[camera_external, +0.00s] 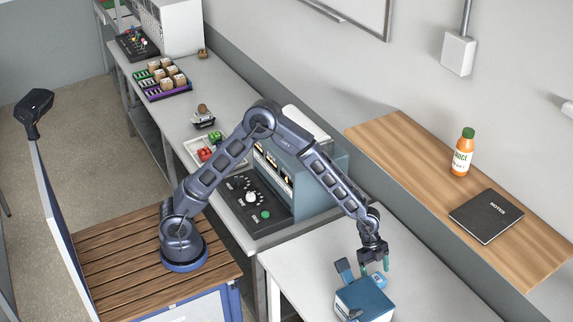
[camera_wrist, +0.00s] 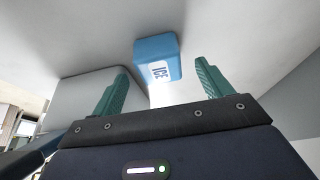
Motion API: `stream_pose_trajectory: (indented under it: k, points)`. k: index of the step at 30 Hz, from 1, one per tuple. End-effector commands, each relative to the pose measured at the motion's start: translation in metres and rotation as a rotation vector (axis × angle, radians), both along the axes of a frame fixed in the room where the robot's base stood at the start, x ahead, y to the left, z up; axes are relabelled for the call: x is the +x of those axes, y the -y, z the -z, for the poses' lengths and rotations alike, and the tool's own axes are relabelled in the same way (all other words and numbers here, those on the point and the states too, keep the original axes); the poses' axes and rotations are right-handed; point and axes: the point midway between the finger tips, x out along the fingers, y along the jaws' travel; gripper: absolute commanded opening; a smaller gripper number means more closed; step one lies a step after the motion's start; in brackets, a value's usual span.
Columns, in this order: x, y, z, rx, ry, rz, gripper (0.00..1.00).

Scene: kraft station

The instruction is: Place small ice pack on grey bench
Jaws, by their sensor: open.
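The small ice pack (camera_wrist: 155,57) is a blue block with a white "ICE" label. In the wrist view it lies beyond and between the fingertips of my gripper (camera_wrist: 162,70), apart from both fingers. In the external view my gripper (camera_external: 374,267) points down with teal fingers open, close to a light-blue piece (camera_external: 379,282) that looks like the ice pack. I cannot tell whether this piece rests on the grey bench (camera_external: 305,258) or against the blue box (camera_external: 366,303) beside it.
A dark blue flap (camera_external: 344,270) stands up at the blue box's left. A wooden shelf (camera_external: 400,150) along the wall holds an orange bottle (camera_external: 463,153) and a black notebook (camera_external: 487,215). A grey-blue machine (camera_external: 300,180) stands beyond the bench. The bench's left part is clear.

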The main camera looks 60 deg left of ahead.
Motion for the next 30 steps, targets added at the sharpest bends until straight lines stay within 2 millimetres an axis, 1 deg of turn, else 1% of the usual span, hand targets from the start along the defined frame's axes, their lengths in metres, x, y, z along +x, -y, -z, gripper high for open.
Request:
stream_pose_trajectory:
  k: [3,7,10,15,17,18,20,21,24,30]
  points:
    - [-0.002,0.010,0.015,0.002,-0.002,0.002,0.78]
    - [-0.001,0.017,0.030,0.001,-0.002,0.001,0.78]
    - [0.000,0.018,0.033,0.001,0.000,0.000,0.78]
    - [0.000,0.018,0.033,0.001,0.000,0.000,0.78]
    - [0.000,0.018,0.033,0.001,0.000,0.000,0.68]
    - [0.000,0.018,0.033,0.001,0.000,0.000,0.60]
    - [0.000,0.018,0.033,0.001,0.000,0.000,0.49]
    - [0.000,0.018,0.033,0.001,0.000,0.000,0.41]
    - [0.000,0.018,0.033,0.000,0.000,0.000,0.23]
    - [0.000,0.018,0.033,0.000,0.000,0.000,0.23]
